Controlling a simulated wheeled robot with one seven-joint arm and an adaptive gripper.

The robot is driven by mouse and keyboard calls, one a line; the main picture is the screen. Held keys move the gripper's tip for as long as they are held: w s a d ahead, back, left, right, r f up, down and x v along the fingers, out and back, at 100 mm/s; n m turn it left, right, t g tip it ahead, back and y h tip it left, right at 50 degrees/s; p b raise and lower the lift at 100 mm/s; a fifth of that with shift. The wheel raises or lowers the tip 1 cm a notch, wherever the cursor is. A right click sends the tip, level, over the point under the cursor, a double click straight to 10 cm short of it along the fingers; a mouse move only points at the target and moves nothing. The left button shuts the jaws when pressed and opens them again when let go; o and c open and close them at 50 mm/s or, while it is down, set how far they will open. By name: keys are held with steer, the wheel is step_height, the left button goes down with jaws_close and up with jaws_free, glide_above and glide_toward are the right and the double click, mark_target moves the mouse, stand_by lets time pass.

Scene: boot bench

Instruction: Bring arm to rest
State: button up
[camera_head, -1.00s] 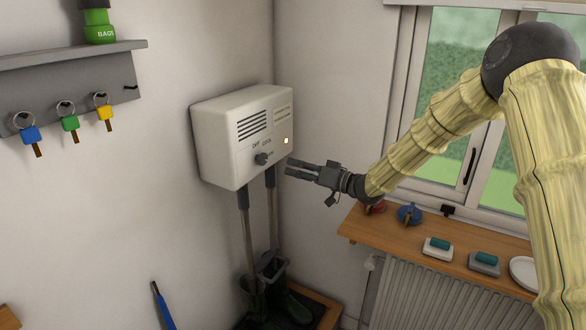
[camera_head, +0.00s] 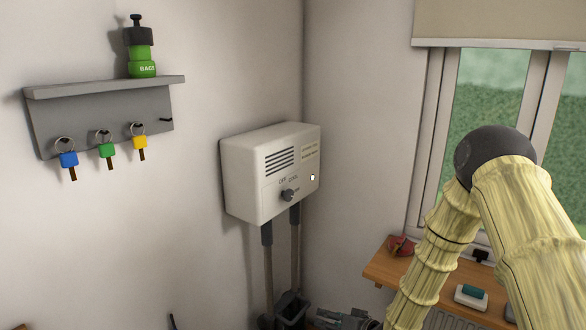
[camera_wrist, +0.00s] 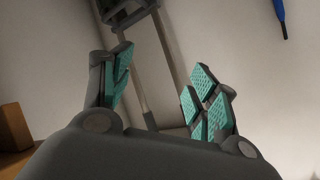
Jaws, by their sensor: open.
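My gripper (camera_head: 340,318) is at the bottom edge of the head view, low in front of the boot dryer and partly cut off. In the wrist view its two fingers with teal pads (camera_wrist: 160,80) stand apart, with nothing between them in grasp. My arm bends down from its dark elbow at the right. The white dryer box (camera_head: 268,175) hangs on the wall, with a dark knob (camera_head: 288,195) and a small pale light (camera_head: 312,177) on its front. Its grey tubes (camera_head: 267,255) run down to dark boots (camera_head: 292,308), mostly cut off.
A grey key rack (camera_head: 105,110) with blue, green and yellow keys and a green bag dispenser (camera_head: 141,60) is at upper left. A wooden sill (camera_head: 385,268) below the window holds a red item (camera_head: 401,246) and a teal-topped white item (camera_head: 471,297), close to my arm.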

steer(key=s+d+f+g+h+b, duration=0.1)
steer(key=s+d+f+g+h, duration=0.1)
steer(key=s+f, duration=0.7)
steer(key=s+d+f+g+h, duration=0.2)
steer(key=s+f, duration=0.4)
steer(key=s, duration=0.4)
steer(key=s+d+f+g+h, duration=0.2)
steer(key=s+d, duration=0.1)
steer(key=s, duration=1)
steer(key=s+d+f+g+h+b, duration=0.1)
steer(key=s+d+f+g, duration=0.2)
steer(key=s, duration=1)
steer(key=shift+s+d+f+m+g+h, duration=0.2)
steer(key=shift+d+f+m+g+h, duration=0.1)
steer(key=shift+d+h, duration=0.15)
